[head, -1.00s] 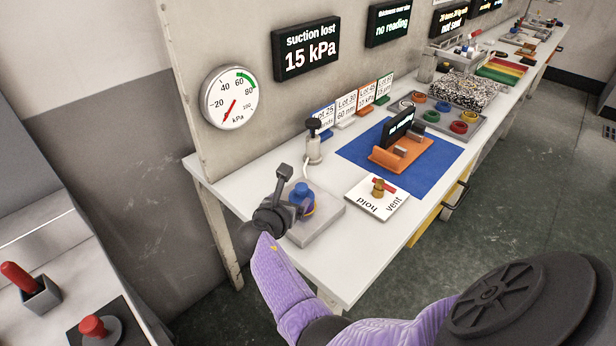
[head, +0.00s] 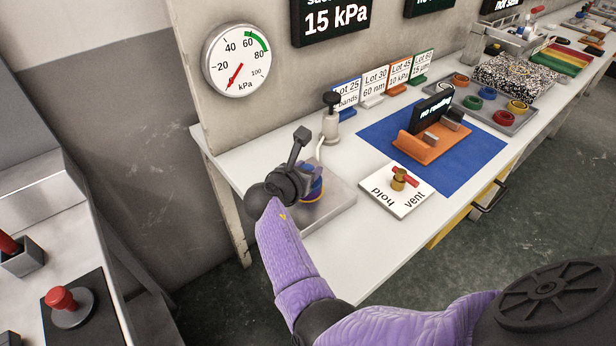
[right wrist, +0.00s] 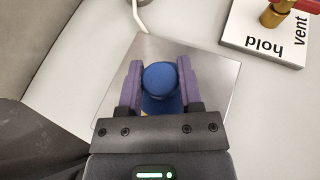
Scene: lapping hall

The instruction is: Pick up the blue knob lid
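The blue knob lid (right wrist: 160,78) shows in the right wrist view as a round blue knob between the two purple fingers of my right gripper (right wrist: 160,85). The fingers flank it closely on both sides; I cannot tell whether they press on it. In the head view my right gripper (head: 306,180) is over the metal plate at the near left end of the bench and hides most of the lid. Below the fingers a blue part with a yellow band (head: 313,191) shows. My left gripper is out of view.
The metal plate (head: 335,205) lies on the white bench. A hold/vent valve block (head: 418,199), a black-topped post (head: 331,118) and a blue mat (head: 460,175) with an orange fixture (head: 425,150) are nearby. The wall gauge (head: 237,62) stands behind. Bare bench lies around the plate.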

